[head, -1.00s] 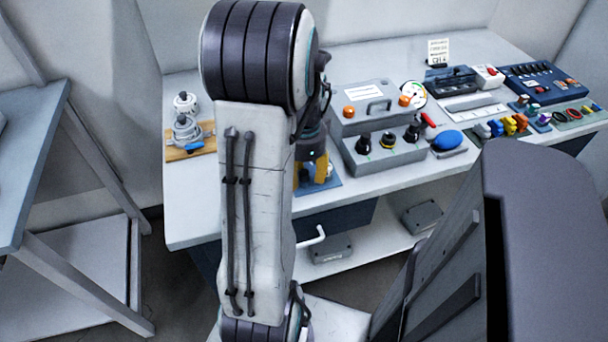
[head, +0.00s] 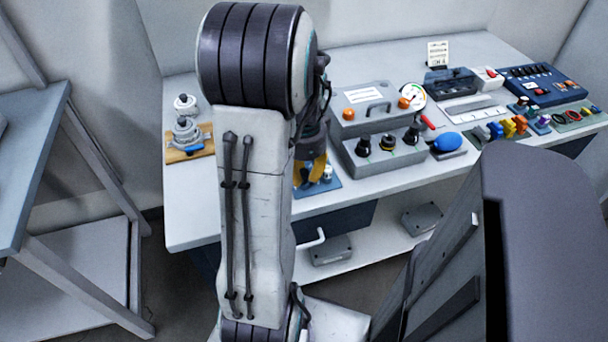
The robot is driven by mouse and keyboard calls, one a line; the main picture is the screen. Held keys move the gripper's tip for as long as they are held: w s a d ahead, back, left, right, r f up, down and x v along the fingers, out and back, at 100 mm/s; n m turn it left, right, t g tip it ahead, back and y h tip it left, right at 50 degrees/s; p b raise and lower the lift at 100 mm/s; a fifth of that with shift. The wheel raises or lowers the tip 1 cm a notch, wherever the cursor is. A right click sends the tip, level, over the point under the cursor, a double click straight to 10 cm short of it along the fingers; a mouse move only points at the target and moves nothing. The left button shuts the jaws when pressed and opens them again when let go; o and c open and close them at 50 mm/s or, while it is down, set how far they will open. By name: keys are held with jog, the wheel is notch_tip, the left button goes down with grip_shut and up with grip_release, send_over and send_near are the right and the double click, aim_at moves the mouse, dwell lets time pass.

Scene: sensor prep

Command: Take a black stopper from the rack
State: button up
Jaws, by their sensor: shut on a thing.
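My gripper (head: 311,172), with yellow fingers, shows beside my upper arm at the front of the workbench, partly hidden by that arm. It is shut at a small blue rack (head: 328,187). A dark bit shows between the fingers, consistent with a black stopper (head: 303,173), but most of it is hidden. A pale stopper-like piece (head: 327,172) stands on the rack just right of the fingers. I cannot tell whether the held thing is clear of the rack.
A grey control box (head: 380,150) with black knobs stands close to the right of the gripper. A wooden board (head: 176,156) with metal fittings lies at left. A blue bulb (head: 447,141) and several coloured parts lie farther right. The bench's front left is clear.

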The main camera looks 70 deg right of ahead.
aim_at(305, 171)
notch_tip(305, 171, up, 4)
jog(key=shift+s+d+f+p, duration=0.1)
jog(key=shift+f+p, duration=0.05)
jog(key=shift+p, duration=0.25)
jog(key=s+d+r, duration=0.2)
jog(key=s+r, duration=0.1)
jog(key=s, duration=0.2)
jog(key=s+d+r+p, duration=0.1)
jog(key=s+r, duration=0.2)
jog(key=s, duration=0.2)
jog(key=shift+s+d+r, duration=0.2)
jog(key=shift+s+d, duration=0.15)
jog(key=shift+s, duration=0.05)
jog(key=shift+o, duration=1.2)
grip_shut()
jog(key=shift+w, duration=0.15)
